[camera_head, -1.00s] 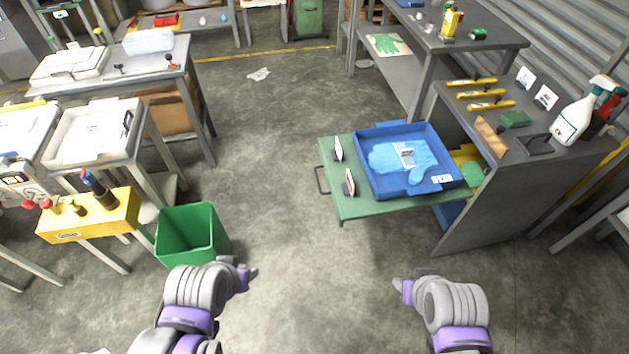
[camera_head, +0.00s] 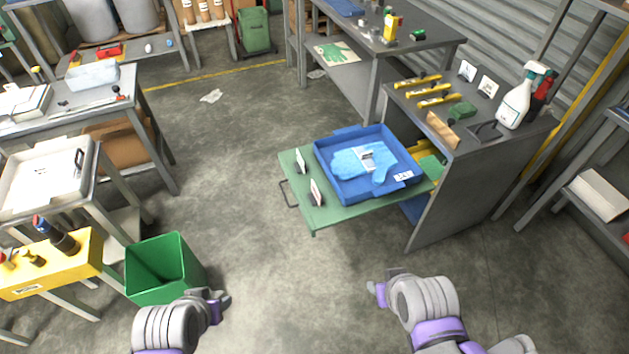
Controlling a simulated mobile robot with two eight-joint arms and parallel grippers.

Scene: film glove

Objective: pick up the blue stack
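The blue stack, seen as light-blue film gloves (camera_head: 353,163) with a white label band, lies flat in a blue tray (camera_head: 340,191). The tray sits on a green pull-out shelf (camera_head: 327,213) at the right of centre. My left gripper (camera_head: 222,300) is at the bottom left, beside the green bin and far from the tray. My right gripper (camera_head: 374,292) is at the bottom, in front of and below the shelf, apart from it. Both grippers are small in view and their finger gaps cannot be made out. Nothing shows in either one.
A green bin (camera_head: 165,268) stands on the floor at left. Two small card stands (camera_head: 316,193) are on the shelf, left of the tray. A grey cabinet (camera_head: 470,180) with spray bottles (camera_head: 518,103) stands right of the shelf. The middle floor is clear.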

